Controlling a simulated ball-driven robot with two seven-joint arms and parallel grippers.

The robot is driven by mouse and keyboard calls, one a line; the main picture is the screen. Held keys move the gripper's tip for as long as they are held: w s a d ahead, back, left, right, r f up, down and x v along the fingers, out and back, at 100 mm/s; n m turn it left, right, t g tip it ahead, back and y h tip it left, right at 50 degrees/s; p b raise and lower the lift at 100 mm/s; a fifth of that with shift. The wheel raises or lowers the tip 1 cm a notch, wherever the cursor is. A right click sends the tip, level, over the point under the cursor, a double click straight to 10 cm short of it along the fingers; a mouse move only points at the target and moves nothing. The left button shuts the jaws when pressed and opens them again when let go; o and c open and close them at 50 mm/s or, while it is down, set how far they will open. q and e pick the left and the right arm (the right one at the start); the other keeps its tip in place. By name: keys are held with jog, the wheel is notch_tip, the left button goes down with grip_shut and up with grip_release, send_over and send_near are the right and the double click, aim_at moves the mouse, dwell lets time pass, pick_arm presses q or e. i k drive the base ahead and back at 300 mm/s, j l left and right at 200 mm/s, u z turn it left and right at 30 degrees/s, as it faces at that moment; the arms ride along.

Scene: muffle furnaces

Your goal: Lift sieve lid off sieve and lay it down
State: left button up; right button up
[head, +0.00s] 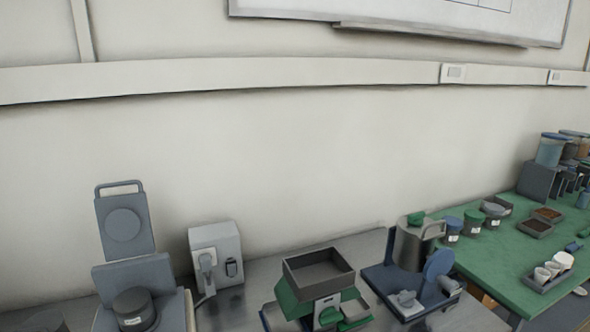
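No item can be told for certain as the sieve or its lid. A grey metal cylinder (408,250) with a side handle stands on a blue-grey tray (373,277) at the bench's right part, with a small green piece (416,218) at its top. A dark round container (133,308) with a white label sits at the lower left, in front of a blue-grey panel. Neither of my grippers is in view.
A grey box device (216,254) stands against the wall. An open dark square tray (318,274) sits above green and blue-grey pieces. A green bench top (497,258) at the right holds jars, small trays and white cups. Bare grey bench shows between the groups.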

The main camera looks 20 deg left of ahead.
aim_at(133, 301)
jog(key=u, duration=1.65)
jog(key=z, duration=0.15)
